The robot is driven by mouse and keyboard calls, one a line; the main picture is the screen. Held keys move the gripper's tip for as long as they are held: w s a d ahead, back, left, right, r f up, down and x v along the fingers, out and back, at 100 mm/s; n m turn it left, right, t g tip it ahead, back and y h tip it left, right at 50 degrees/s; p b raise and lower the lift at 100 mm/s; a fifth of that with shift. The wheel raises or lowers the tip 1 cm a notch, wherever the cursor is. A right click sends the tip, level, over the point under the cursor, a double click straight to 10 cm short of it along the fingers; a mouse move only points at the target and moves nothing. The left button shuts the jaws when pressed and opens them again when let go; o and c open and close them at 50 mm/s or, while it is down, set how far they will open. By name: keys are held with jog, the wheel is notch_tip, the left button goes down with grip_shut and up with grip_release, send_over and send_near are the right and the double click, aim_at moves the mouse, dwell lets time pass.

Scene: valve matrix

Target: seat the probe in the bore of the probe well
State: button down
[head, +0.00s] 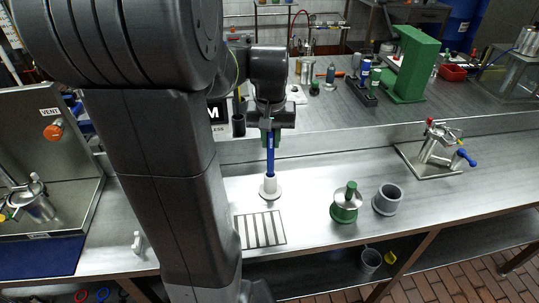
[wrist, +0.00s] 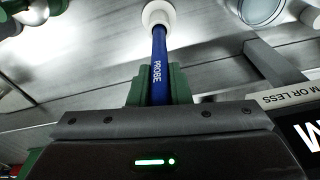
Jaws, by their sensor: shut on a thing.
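The probe (head: 270,161) is a blue rod, held upright below my gripper (head: 270,138). In the wrist view the probe (wrist: 159,60) shows its white "PROBE" lettering between the green fingers of my gripper (wrist: 158,88), which is shut on it. The probe well (head: 270,192) is a pale collar on a round flange, standing on the steel bench right below the probe. It shows in the wrist view as a white ring (wrist: 147,17). The probe's lower end meets the well's top in both views. The bore is hidden, so I cannot tell how deep the tip is.
A slotted drain grate (head: 260,230) lies in front of the well. A green-and-steel piece (head: 345,207) and a grey cup (head: 387,201) stand to the right. A valve with a blue handle (head: 440,150) sits farther right. The bench between them is clear.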

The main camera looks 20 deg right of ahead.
jog(key=shift+f, duration=2.15)
jog(key=shift+f, duration=0.25)
jog(key=c, duration=1.3)
grip_release()
jog(key=shift+c, duration=0.2)
jog(key=shift+r, duration=0.1)
notch_tip(320, 180, up, 12)
send_over(271, 152)
jog(key=shift+s+a+r, duration=0.1)
jog(key=shift+a, duration=0.05)
